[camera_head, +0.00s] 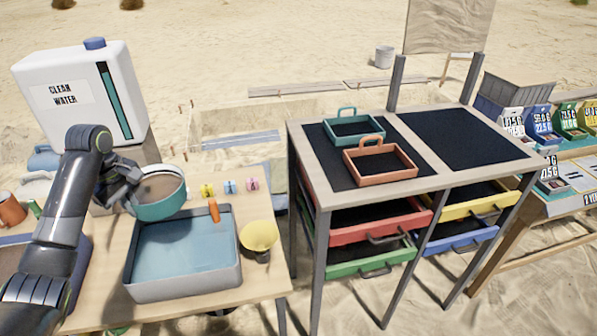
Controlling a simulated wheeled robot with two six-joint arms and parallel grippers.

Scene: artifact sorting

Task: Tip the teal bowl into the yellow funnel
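The teal bowl (162,208) is at the left of the head view, raised above the back left of a grey tub and slightly tilted. Brown, sand-like material fills it. My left gripper (135,192) is at the bowl's left rim and appears shut on it; the fingertips are partly hidden. The yellow funnel (259,236) stands at the right side of the wooden table, to the right of the tub and apart from the bowl. My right gripper is not in view.
The grey tub (228,276) with blue water lies between bowl and funnel. An orange-handled tool (214,211) rests at its back edge. A white water tank (75,95) stands behind. Small numbered markers (230,187) line the table's back. A drawer rack (300,150) stands right.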

